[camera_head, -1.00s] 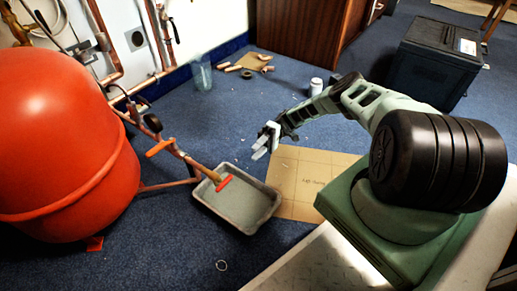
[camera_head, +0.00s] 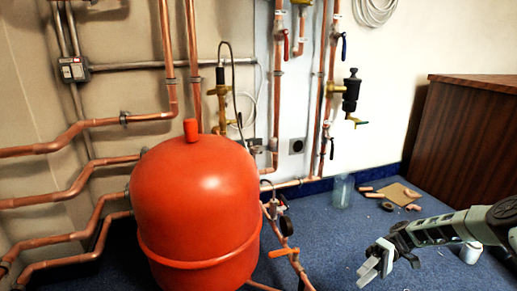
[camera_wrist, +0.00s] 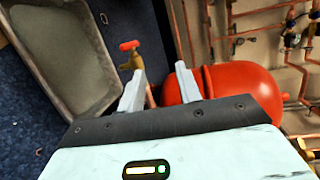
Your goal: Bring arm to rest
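My gripper (camera_head: 374,262) shows at the lower right of the head view, at the end of my arm, above the blue carpet. In the wrist view its two fingers (camera_wrist: 160,76) stand apart with nothing between them. A brass tap with a red handle (camera_wrist: 130,56) is seen just beyond the left finger. The red tank (camera_head: 195,210) stands left of my gripper in the head view; it also shows behind the right finger in the wrist view (camera_wrist: 238,85).
A grey tray (camera_wrist: 62,50) lies on the carpet in the wrist view. Copper pipes (camera_head: 165,60) and valves cover the wall. A clear cup (camera_head: 342,191), copper fittings on cardboard (camera_head: 400,194) and a white can (camera_head: 470,253) are on the floor. A brown cabinet (camera_head: 465,140) stands right.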

